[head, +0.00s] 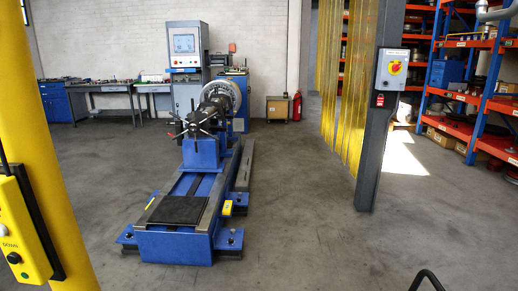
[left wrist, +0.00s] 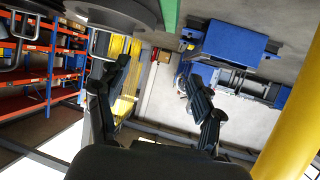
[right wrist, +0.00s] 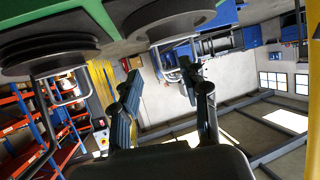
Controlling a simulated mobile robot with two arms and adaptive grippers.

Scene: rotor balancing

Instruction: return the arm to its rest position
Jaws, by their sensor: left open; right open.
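My left gripper (left wrist: 158,95) shows in the left wrist view with its two dark fingers spread apart and nothing between them. My right gripper (right wrist: 160,88) shows in the right wrist view, also with fingers apart and empty. Both are in the air, apart from the things around them. Neither gripper shows in the head view. The blue balancing machine (head: 172,243) stands on the floor ahead, with a round grey disc (head: 225,97) at its far end. Both wrist views look tilted or upside down.
A dark post (head: 372,140) with a switch box (head: 393,70) stands right of the machine, beside yellow strip curtains (head: 347,90). Orange shelves (head: 470,100) line the right. A yellow post (head: 45,130) is near at left. Large round discs (right wrist: 168,22) appear close in the right wrist view. Open floor surrounds the machine.

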